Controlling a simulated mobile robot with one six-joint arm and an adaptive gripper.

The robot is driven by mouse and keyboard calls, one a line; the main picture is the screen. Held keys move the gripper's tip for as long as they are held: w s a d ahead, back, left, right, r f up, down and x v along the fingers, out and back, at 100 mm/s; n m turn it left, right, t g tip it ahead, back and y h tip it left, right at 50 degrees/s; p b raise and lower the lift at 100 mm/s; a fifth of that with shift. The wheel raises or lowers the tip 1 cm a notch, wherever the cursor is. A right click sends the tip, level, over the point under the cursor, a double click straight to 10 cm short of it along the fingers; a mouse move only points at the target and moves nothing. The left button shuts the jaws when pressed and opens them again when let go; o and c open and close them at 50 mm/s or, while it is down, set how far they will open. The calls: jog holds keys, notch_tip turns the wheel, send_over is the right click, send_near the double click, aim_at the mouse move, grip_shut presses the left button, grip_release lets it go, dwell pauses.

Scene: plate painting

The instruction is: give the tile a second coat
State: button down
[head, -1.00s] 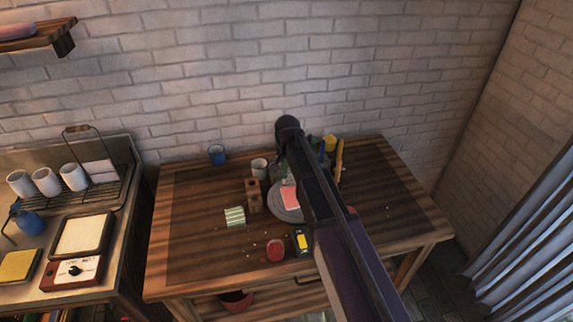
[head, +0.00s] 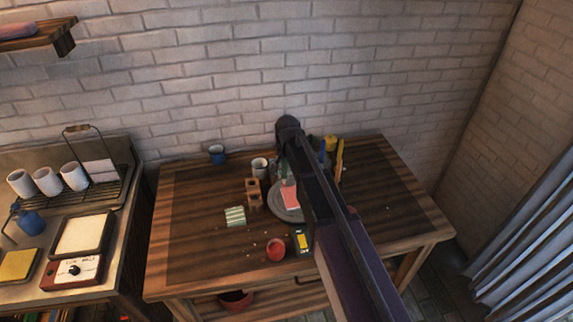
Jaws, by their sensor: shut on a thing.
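A pink-red tile (head: 291,198) lies on a round grey plate or turntable (head: 279,211) in the middle of the table. My arm crosses in front and covers the right part of the plate. My gripper (head: 284,172) hangs below the wrist, just behind the tile, and is mostly hidden. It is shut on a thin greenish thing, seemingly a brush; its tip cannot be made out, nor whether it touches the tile. A small red pot (head: 275,250) stands at the front of the table.
A black-and-yellow item (head: 301,240) lies near the red pot. A grey-white cup (head: 259,167) and blue cup (head: 217,154) stand behind. The table's left side is clear.

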jog(key=shift+b+x, duration=0.85)
jog(key=shift+x, duration=0.05)
dwell(1.2)
jog(key=shift+s+d, duration=0.1)
jog(key=shift+s, duration=0.2)
jog(key=shift+s+d, duration=0.2)
jog(key=shift+s, duration=0.55)
jog(key=shift+s+d, duration=0.2)
jog(key=shift+s, duration=0.75)
jog(key=shift+s+d, duration=0.25)
jog(key=shift+s, duration=0.5)
jog(key=shift+s+d, duration=0.25)
jog(key=shift+s, duration=0.5)
jog(key=shift+s+d, duration=0.2)
jog(key=shift+s, duration=0.6)
jog(key=shift+s+d, duration=0.25)
jog(key=shift+s, duration=0.6)
jog(key=shift+d, duration=0.1)
